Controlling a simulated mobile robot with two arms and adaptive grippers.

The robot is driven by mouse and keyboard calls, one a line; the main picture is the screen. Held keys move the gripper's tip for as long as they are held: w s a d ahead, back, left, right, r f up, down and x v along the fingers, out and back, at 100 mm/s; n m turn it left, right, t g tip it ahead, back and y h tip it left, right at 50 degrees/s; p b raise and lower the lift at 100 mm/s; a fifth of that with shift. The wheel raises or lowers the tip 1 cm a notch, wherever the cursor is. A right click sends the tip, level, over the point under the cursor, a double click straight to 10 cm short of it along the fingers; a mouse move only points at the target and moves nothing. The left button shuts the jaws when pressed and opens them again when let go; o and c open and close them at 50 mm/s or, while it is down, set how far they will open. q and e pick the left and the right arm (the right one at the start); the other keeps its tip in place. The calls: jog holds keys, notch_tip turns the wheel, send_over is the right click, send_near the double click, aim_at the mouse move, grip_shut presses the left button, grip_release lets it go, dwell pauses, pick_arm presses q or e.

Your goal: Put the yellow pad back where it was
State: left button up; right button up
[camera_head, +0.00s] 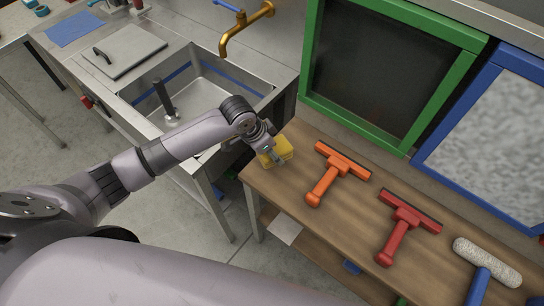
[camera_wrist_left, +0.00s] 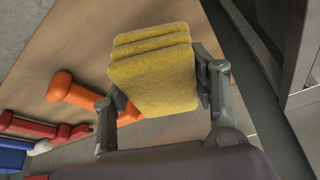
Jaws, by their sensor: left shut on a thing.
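The yellow pad (camera_head: 277,151) is at the left end of the wooden table (camera_head: 290,190), near its edge. My left gripper (camera_head: 272,156) is shut on it. In the left wrist view the yellow pad (camera_wrist_left: 155,75) looks like a thick, layered block between the two fingers of the left gripper (camera_wrist_left: 160,95). The wooden tabletop (camera_wrist_left: 60,50) lies behind it. I cannot tell whether the pad touches the table. My right gripper is not in view.
An orange squeegee (camera_head: 327,176) lies just right of the pad, then a red squeegee (camera_head: 400,228) and a fluffy roller (camera_head: 486,262). A green-framed dark panel (camera_head: 385,65) stands behind the table. A metal sink (camera_head: 200,97) is to the left.

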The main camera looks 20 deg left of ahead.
pick_arm(q)
jog(key=shift+f, duration=0.4)
notch_tip(320, 180, down, 4)
jog(key=shift+r, duration=0.1)
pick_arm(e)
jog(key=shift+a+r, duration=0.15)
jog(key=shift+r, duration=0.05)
pick_arm(q)
jog(key=o, duration=1.1)
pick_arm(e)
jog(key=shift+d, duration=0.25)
